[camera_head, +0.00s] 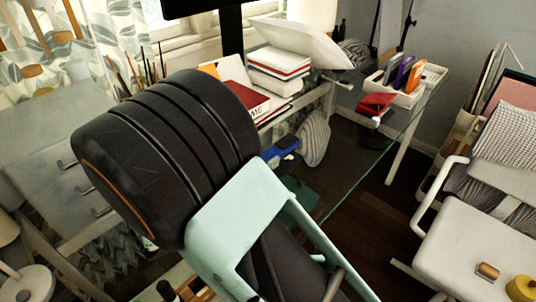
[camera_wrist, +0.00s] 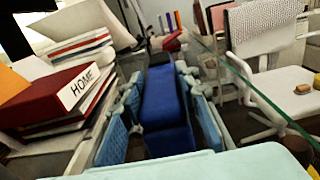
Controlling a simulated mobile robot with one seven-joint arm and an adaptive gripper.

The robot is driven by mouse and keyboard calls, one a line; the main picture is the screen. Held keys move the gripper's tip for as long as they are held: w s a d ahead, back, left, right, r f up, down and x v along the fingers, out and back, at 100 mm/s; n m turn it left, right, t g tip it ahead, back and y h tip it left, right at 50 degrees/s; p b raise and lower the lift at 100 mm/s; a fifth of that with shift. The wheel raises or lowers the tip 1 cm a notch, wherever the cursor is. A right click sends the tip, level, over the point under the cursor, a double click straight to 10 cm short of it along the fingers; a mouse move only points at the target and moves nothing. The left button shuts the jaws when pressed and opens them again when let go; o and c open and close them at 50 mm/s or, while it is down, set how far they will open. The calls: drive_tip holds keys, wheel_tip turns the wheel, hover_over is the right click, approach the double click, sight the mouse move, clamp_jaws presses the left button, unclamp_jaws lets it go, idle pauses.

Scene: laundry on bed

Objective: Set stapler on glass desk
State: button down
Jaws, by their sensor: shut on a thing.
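The blue stapler (camera_wrist: 166,115) with a dark far end lies lengthwise between the light-blue pads of my gripper (camera_wrist: 160,88) in the wrist view. My gripper is shut on it. In the head view a small blue part of the stapler (camera_head: 284,146) shows beyond my arm, which hides most of my gripper. The glass desk (camera_head: 352,184) spreads below and beyond, its green edge running diagonally; this edge also shows in the wrist view (camera_wrist: 262,96). The stapler appears to be over the desk area, but I cannot tell its exact height.
Red and white books (camera_head: 246,100) stand left of the stapler, with a stack of books (camera_head: 278,64) behind. A white organizer (camera_head: 408,98) and a red object (camera_head: 376,104) are at the desk's far end. A white chair (camera_head: 470,205) stands right. Glass between looks mostly clear.

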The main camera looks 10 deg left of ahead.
drive_tip(key=shift+w+a+f, duration=0.2)
drive_tip(key=shift+a+f, duration=0.1)
drive_tip(key=shift+f, duration=0.05)
drive_tip(key=shift+f+b, duration=0.45)
drive_tip(key=shift+f, duration=1)
drive_tip(key=shift+f, duration=0.1)
drive_tip(key=c, duration=1.5)
unclamp_jaws()
drive_tip(key=shift+f, duration=0.15)
drive_tip(key=shift+o, duration=0.2)
drive_tip(key=shift+s+a, duration=0.15)
drive_tip(key=shift+s, duration=0.05)
drive_tip(key=p+v, duration=0.1)
drive_tip(key=v, duration=1)
drive_tip(key=shift+s+a, duration=0.2)
drive_tip(key=shift+s, duration=0.1)
